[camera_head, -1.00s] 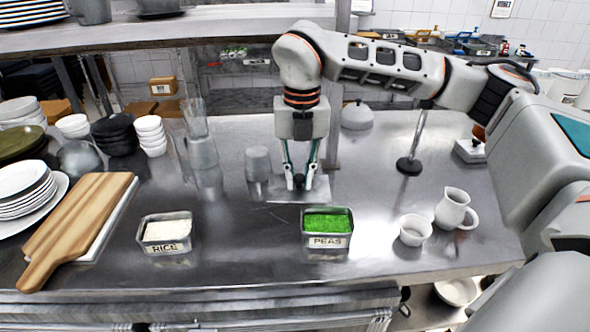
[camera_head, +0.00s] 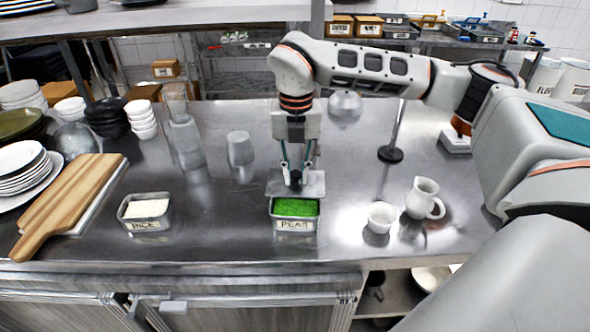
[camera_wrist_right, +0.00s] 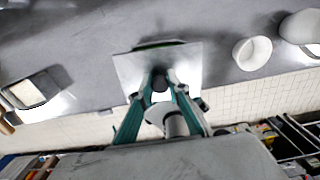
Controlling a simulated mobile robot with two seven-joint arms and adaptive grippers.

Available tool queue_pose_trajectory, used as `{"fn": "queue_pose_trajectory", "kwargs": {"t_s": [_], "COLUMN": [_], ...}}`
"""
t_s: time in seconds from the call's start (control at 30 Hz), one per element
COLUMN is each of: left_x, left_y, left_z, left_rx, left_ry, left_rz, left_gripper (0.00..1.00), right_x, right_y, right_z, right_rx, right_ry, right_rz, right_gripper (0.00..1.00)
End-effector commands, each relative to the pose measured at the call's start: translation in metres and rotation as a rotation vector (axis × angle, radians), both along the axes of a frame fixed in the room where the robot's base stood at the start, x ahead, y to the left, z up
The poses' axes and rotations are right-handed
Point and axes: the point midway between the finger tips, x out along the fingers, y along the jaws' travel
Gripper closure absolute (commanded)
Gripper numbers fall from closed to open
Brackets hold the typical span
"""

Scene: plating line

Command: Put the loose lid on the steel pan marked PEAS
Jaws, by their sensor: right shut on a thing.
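The steel pan marked PEAS (camera_head: 296,225) stands on the counter with green peas in it. My right gripper (camera_head: 296,180) is shut on the knob of the flat steel lid (camera_head: 312,186). The lid is at the back edge of the pan in the head view, and much of the green still shows in front of it. In the right wrist view the lid (camera_wrist_right: 191,58) covers most of the pan, with a thin green strip showing past its edge. I cannot tell whether the lid touches the rim. My left gripper is not in view.
A steel pan marked RICE (camera_head: 146,225) stands to the left, beside a wooden board (camera_head: 75,195). A white cup (camera_head: 380,217) and white jug (camera_head: 422,198) stand to the right. Glasses (camera_head: 240,150) and a black-based stand (camera_head: 390,154) are behind.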

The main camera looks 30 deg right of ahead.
Motion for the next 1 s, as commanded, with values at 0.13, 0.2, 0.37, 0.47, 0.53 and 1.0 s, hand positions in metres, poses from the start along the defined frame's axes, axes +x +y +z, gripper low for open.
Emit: {"fn": "queue_pose_trajectory", "kwargs": {"t_s": [0.13, 0.2, 0.37, 0.47, 0.53, 1.0], "left_x": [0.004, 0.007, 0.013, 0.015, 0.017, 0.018], "left_y": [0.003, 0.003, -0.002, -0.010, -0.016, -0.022], "left_z": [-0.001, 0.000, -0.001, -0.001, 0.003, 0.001], "left_rx": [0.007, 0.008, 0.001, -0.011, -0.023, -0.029], "left_ry": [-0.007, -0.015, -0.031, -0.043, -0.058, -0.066], "left_rz": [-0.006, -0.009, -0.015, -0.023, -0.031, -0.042], "left_gripper": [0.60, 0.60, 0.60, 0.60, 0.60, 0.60], "right_x": [0.000, 0.000, 0.000, 0.000, 0.000, 0.000], "right_y": [0.000, 0.000, 0.000, 0.000, 0.000, 0.000], "right_z": [-0.007, -0.012, -0.026, -0.036, -0.043, -0.056], "right_rx": [0.000, 0.000, 0.000, 0.001, 0.000, 0.000], "right_ry": [0.001, 0.001, 0.000, 0.001, 0.001, 0.000], "right_rz": [0.000, 0.000, 0.000, 0.000, 0.000, 0.000], "right_gripper": [1.00, 1.00, 1.00, 1.00, 1.00, 1.00]}}
